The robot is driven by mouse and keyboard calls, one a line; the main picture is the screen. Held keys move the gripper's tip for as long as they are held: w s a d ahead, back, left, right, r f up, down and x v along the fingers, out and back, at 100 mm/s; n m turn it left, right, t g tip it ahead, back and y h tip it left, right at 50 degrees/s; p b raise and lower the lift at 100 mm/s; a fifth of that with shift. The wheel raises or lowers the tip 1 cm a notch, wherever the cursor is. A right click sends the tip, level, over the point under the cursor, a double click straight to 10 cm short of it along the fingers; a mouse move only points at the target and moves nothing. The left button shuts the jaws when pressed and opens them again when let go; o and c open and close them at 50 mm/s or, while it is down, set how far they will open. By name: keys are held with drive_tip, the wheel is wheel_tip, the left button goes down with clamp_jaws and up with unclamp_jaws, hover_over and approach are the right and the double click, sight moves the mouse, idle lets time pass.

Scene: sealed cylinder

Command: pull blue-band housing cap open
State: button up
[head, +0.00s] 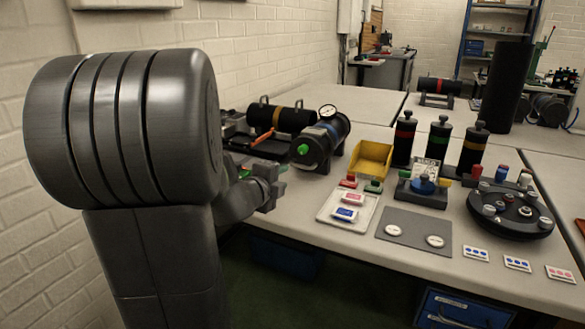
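The cap looks closed against the body. My gripper (276,186) is grey and is in front and to the left of the cap, apart from it in the picture. My arm hides part of the gripper, and its finger gap is too small to judge.
An orange-band cylinder (289,118) lies behind the housing. A yellow bin (371,160) stands to its right. A white tray (335,220) with small blocks, a grey mat (413,245) and a dark round stand (511,222) occupy the front. The wall is close on the left.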

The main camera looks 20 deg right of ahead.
sight(302, 167)
drive_tip(key=b+x, duration=0.1)
drive_tip(key=x, duration=1.2)
drive_tip(key=shift+a+b, duration=0.1)
drive_tip(key=shift+b, duration=0.3)
clamp_jaws()
